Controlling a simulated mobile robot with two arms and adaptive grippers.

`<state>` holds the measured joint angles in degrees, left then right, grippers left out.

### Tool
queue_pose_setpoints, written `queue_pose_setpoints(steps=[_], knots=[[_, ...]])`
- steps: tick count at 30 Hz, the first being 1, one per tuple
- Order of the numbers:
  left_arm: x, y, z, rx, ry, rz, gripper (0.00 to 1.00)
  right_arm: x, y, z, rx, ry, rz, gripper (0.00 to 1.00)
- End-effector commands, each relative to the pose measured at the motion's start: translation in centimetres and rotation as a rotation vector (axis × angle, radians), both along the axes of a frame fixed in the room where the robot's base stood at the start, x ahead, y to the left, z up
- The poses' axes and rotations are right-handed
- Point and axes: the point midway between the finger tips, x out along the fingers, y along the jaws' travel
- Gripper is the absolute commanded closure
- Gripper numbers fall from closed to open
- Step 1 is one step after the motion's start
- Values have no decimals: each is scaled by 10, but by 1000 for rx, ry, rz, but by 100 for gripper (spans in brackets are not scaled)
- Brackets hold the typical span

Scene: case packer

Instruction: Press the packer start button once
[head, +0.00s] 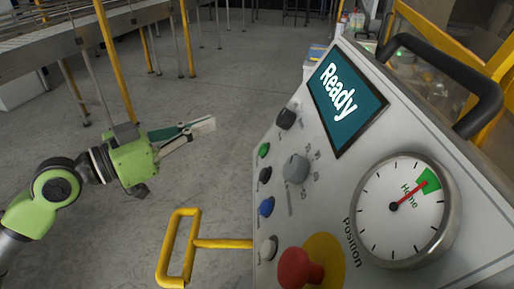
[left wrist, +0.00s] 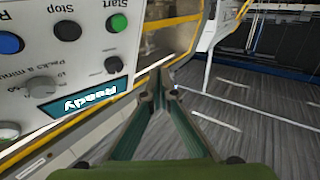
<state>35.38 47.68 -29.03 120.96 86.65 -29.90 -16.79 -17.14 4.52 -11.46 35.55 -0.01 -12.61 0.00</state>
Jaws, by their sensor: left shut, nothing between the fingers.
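The control panel (head: 372,135) fills the right of the head view. Its green start button (head: 264,149) is at the panel's left edge, above the black stop button (head: 265,174). In the left wrist view the panel is upside down, with the green button (left wrist: 118,22) labelled Start at upper left. My left gripper (head: 209,126) is shut and empty, left of the green button and apart from the panel. Its fingertips (left wrist: 158,78) meet below and right of the button in the wrist view. The display (head: 345,97) reads Ready. My right gripper is out of view.
A blue button (head: 266,205), a white button (head: 268,248), a grey knob (head: 295,168) and a red mushroom button (head: 299,268) share the panel. A dial (head: 404,211) points to Home. A yellow rail (head: 180,245) stands below my left gripper. A conveyor (head: 75,40) is upper left.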

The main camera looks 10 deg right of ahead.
Motion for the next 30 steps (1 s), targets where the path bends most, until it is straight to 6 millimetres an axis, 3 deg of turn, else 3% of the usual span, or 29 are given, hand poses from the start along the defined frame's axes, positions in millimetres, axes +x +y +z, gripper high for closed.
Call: queue_pose_setpoints(steps=[8,21,30], knots=[[0,-4,-1,-1,3,0,100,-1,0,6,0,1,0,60],[-5,-54,-26,-3,5,0,100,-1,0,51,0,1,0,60],[-6,-74,-43,-1,2,2,100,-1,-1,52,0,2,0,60]])
